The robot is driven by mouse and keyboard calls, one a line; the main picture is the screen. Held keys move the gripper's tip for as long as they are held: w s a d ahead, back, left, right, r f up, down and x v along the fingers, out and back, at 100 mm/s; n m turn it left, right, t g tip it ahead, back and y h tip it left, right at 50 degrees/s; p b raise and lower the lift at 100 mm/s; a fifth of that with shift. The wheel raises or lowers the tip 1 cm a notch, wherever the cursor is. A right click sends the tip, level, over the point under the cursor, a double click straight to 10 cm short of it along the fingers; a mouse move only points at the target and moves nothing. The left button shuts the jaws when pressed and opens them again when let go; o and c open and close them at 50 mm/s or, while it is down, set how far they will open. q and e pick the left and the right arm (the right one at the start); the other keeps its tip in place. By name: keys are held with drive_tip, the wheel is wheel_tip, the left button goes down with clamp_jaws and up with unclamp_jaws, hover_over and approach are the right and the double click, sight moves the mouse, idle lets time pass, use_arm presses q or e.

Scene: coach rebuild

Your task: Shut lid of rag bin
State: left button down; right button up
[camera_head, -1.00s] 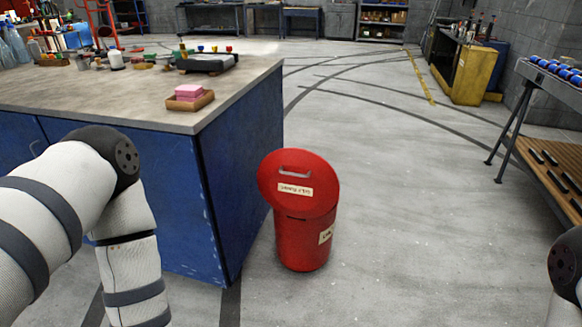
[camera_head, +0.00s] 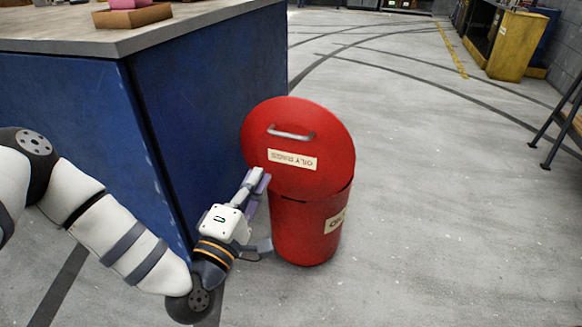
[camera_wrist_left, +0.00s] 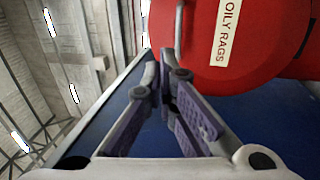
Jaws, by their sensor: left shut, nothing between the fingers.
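The red rag bin (camera_head: 300,235) stands on the floor beside the blue workbench. Its round red lid (camera_head: 325,140) is tilted up, with its outer face, metal handle and upside-down "OILY RAGS" label towards me. The bin's inside is hidden. My left gripper (camera_head: 257,178) is shut and empty at the lid's lower left edge; whether it touches is unclear. In the left wrist view, the lid (camera_wrist_left: 265,60) fills the upper right, close beside the fingertips (camera_wrist_left: 166,58). My right gripper is out of view.
The floor right of the bin is clear. A yellow cabinet (camera_head: 518,45) stands at the far right.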

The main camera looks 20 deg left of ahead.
use_arm(q)
wheel_tip(320, 180, down, 4)
drive_tip(key=b, duration=0.4)
approach(283, 147)
drive_tip(key=w+d+r, duration=0.3)
drive_tip(key=w+r, duration=0.1)
drive_tip(key=r, duration=0.2)
drive_tip(key=shift+s+a+r, duration=0.15)
drive_tip(key=shift+a, duration=0.05)
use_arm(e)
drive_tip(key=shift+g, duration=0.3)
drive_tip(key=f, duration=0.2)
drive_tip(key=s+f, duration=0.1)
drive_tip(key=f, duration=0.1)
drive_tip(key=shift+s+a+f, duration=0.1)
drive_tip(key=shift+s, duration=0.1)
use_arm(q)
drive_tip(key=shift+p, duration=0.3)
